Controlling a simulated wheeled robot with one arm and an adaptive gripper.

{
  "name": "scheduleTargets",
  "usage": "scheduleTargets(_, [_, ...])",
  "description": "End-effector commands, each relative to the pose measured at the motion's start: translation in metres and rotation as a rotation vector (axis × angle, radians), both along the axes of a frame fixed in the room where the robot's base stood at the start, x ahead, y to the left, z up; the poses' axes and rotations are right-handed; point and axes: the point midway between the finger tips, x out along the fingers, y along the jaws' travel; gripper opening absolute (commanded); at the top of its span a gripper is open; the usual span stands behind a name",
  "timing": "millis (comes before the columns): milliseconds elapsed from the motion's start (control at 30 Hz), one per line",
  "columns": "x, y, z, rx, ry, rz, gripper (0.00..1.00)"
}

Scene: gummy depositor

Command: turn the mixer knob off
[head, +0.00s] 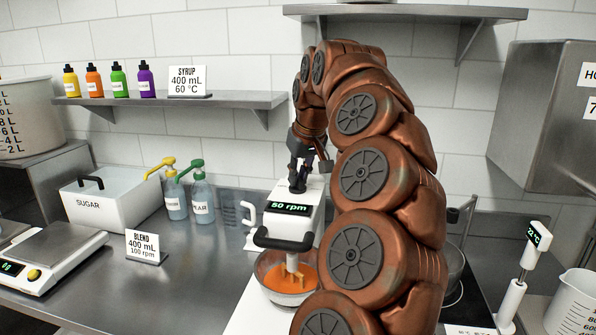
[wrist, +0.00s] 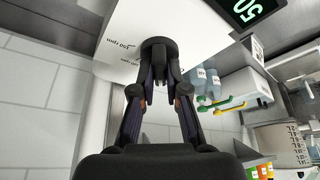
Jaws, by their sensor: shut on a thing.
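The mixer (head: 310,203) is a white machine on the counter, and its display (head: 290,208) reads 50 rpm. Part of this display (wrist: 252,10) also shows at the top of the wrist view. The dark mixer knob (head: 297,184) sits on top of the mixer head; in the wrist view the knob (wrist: 159,52) is surrounded by small printed speed marks. My gripper (head: 306,162) reaches down to the knob from above. In the wrist view my gripper (wrist: 160,90) has its fingers closed on the knob. The exact knob angle is hard to read.
A bowl (head: 268,285) of orange liquid stands under the mixer, below a dark handle (head: 283,241). To the left are pump bottles (head: 203,203), a sugar bin (head: 105,205), a blend sign (head: 145,247) and a scale (head: 50,257). A syrup shelf (head: 200,100) hangs behind.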

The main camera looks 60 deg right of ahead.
Motion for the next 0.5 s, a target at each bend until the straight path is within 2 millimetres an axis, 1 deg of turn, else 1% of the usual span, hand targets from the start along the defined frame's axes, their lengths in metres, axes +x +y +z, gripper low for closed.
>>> scheduleTargets(33, [0.0007,0.0001,0.0031,0.001,-0.002,0.044,0.0])
scheduleTargets(200, [0.0005,-0.0008,0.0025,0.001,-0.001,0.198,0.0])
scheduleTargets(500, [-0.0001,-0.0016,0.0017,0.002,0.0,0.407,0.0])
